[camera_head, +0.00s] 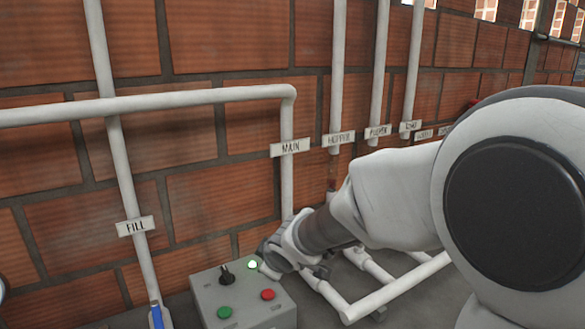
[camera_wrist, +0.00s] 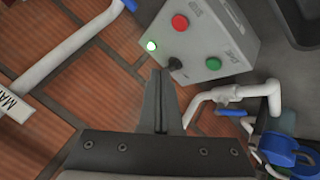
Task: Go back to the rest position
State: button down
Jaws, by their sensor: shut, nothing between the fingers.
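My gripper (camera_wrist: 162,72) is shut and empty in the wrist view, its two fingers together and pointing at the grey control box (camera_wrist: 225,30). The fingertips appear close to the black selector knob (camera_wrist: 176,64); I cannot tell if they touch it. In the head view my gripper (camera_head: 266,268) is at the right edge of the control box (camera_head: 238,306), small and partly hidden by my own wrist. The box carries the black knob (camera_head: 227,276), a lit green lamp (camera_head: 253,264), a green button (camera_head: 225,311) and a red button (camera_head: 268,295).
Low white pipes (camera_head: 395,288) lie right of the box. A blue valve handle (camera_wrist: 280,150) shows in the wrist view.

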jog(key=s+d+r+m+h, duration=0.2)
jog(key=s+d+r+m, duration=0.25)
jog(key=d, duration=0.35)
jog(key=s+d+r+m+h, duration=0.2)
jog(key=s+d+r+m, duration=0.15)
jog(key=s+d, duration=0.3)
jog(key=s+d+r+m+g+p, duration=0.1)
jog(key=s+d+m, duration=0.4)
jog(key=s, duration=1)
jog(key=shift+d+r+m+g+y, duration=0.2)
jog(key=shift+m+g+y, duration=0.15)
jog(key=shift+g, duration=0.45)
jog(key=shift+a, duration=0.2)
